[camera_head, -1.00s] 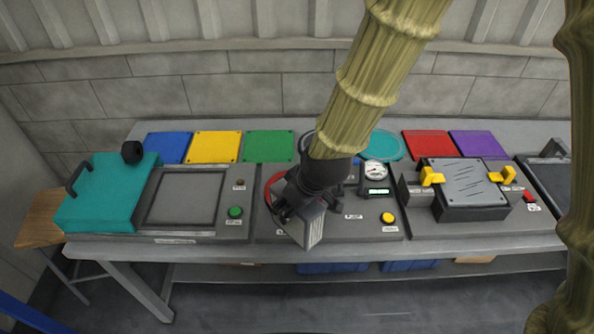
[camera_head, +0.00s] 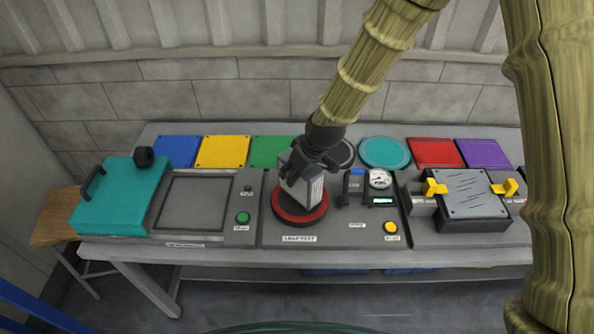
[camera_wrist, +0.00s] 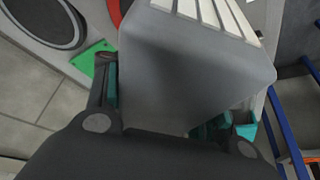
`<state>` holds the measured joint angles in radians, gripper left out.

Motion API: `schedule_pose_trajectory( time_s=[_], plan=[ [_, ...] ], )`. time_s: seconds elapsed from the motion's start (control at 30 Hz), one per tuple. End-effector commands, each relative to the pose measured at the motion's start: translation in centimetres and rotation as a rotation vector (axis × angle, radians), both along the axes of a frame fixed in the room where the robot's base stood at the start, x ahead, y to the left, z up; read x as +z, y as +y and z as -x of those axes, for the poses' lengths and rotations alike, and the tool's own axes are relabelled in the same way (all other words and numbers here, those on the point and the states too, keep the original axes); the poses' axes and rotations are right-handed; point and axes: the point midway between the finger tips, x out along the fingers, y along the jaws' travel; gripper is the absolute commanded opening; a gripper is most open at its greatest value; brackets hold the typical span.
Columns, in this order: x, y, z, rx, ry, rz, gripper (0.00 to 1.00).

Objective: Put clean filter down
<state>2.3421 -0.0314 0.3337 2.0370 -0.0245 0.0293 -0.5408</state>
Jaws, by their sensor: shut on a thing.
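My gripper (camera_head: 303,166) is shut on a grey box-shaped filter (camera_head: 313,193) with white pleats on one face. The filter stands roughly upright, slightly tilted, over the red ring (camera_head: 283,211) of the station labelled leak test. I cannot tell whether its bottom touches the ring. In the wrist view the filter (camera_wrist: 190,75) fills the middle between my dark fingers with teal pads, white pleats at the top. A piece of the red ring (camera_wrist: 115,12) shows at the top of that view.
A dial gauge (camera_head: 379,179) and yellow button (camera_head: 390,227) are right of the ring. Left are a recessed square panel (camera_head: 193,203), a green button (camera_head: 243,218) and a teal lid (camera_head: 112,200). Coloured mats line the back. A yellow-clamped plate (camera_head: 468,190) stands right.

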Motion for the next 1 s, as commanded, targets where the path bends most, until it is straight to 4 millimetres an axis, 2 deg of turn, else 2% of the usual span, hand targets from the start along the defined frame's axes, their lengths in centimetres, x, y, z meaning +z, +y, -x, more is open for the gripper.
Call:
schedule_pose_trajectory(
  time_s=[0.27,0.63,1.0],
  plan=[
    [-0.1,0.1,-1.8,-0.001,0.0,0.0,0.23],
    [-3.3,0.1,-1.6,0.0,0.001,0.0,0.23],
    [-3.7,0.1,-1.6,0.001,0.0,0.0,0.23]
  ],
)
